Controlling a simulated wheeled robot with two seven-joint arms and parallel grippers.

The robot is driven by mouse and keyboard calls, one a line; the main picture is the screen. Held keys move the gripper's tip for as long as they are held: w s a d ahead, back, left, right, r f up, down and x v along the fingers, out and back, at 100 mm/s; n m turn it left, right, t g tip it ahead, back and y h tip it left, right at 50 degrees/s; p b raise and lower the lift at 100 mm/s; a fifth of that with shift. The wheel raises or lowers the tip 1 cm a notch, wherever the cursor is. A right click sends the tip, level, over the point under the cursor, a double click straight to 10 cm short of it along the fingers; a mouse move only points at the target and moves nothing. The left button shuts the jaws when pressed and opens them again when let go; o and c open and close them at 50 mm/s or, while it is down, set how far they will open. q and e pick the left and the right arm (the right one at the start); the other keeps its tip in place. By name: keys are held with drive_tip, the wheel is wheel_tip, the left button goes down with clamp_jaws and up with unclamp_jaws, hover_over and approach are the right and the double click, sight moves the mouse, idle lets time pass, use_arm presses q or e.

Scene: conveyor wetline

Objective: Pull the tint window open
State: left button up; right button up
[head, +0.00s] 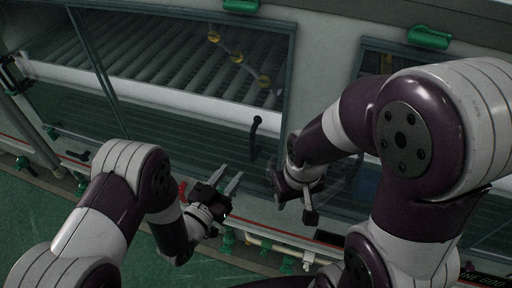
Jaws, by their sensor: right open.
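The tint window (190,125) is a large dark-framed clear pane on the pale machine housing in the head view. Rollers show through it. Its black upright handle (255,136) is near the pane's lower right side. The pane looks flush with the housing. My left gripper (228,180) is below and left of the handle, with its two fingers apart and nothing between them. My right gripper (296,207) is below and right of the handle, open and apart from it. My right forearm hides part of the housing right of the window.
Green fittings (430,38) sit along the housing's top. A second dark-framed window (378,60) is partly hidden behind my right arm. Pipes and green valves (228,240) run along the housing's base, below my grippers.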

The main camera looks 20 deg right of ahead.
sight(251, 150)
use_arm(q)
drive_tip(key=p+x, duration=0.2)
drive_tip(key=x, duration=0.9)
drive_tip(key=shift+d, duration=0.25)
drive_tip(key=shift+c, duration=0.3)
drive_tip(key=c, duration=0.5)
clamp_jaws()
